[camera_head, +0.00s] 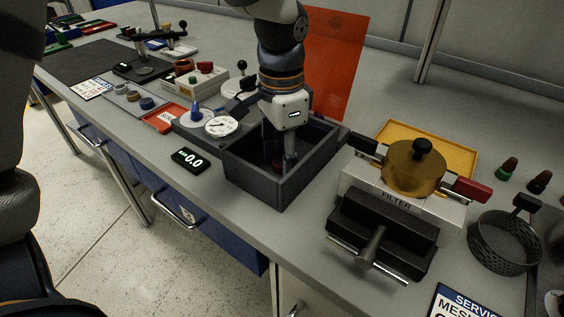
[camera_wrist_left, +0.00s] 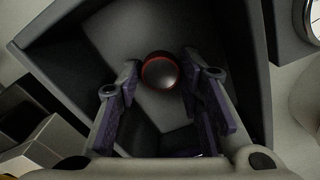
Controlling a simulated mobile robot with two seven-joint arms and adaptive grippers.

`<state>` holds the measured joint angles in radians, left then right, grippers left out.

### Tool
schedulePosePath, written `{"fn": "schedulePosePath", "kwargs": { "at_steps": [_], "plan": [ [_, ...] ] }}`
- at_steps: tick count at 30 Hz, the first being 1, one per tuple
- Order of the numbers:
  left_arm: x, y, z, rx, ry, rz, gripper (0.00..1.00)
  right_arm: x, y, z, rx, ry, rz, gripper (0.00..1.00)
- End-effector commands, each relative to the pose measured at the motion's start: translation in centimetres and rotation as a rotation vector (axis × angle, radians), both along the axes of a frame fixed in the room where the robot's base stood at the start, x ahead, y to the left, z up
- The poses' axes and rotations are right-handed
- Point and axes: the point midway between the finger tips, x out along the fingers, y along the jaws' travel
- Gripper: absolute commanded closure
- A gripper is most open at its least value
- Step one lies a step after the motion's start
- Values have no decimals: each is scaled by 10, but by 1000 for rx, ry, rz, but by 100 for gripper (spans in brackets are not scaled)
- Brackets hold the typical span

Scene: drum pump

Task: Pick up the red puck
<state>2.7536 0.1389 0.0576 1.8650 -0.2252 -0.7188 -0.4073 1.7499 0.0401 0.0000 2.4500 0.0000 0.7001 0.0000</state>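The red puck (camera_wrist_left: 160,71) lies inside the dark open-topped box (camera_head: 265,185). In the left wrist view it looks round, with a dark top and a red rim. My left gripper (camera_wrist_left: 162,84) is open, with its two purple-padded fingers apart on either side of the puck's near edge; I cannot tell whether they touch it. In the head view my left gripper (camera_head: 285,160) points down into the box, and only a dark reddish patch shows beside the fingers. My right gripper is not in view.
Box walls surround my left gripper closely. A dial gauge (camera_head: 221,127) and a display (camera_head: 189,160) stand left of the box. An orange panel (camera_head: 337,65) rises behind. The filter unit (camera_head: 400,205) and a mesh basket (camera_head: 504,243) are to the right.

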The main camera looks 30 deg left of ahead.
Motion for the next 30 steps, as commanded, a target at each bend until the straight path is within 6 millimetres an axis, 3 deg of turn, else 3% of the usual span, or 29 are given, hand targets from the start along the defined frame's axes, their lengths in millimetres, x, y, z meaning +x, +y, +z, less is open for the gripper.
{"fn": "schedulePosePath", "kwargs": {
  "at_steps": [2,14,19,28,30],
  "plan": [
    [0,0,0,0,0,0,87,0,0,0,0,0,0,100],
    [1,0,6,0,-2,0,87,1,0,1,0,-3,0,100],
    [1,0,36,0,-8,1,87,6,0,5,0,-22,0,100],
    [-40,-34,96,1,-6,-1,87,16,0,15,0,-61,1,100],
    [-50,-43,95,-15,17,-5,87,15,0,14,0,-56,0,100]
  ]
}}
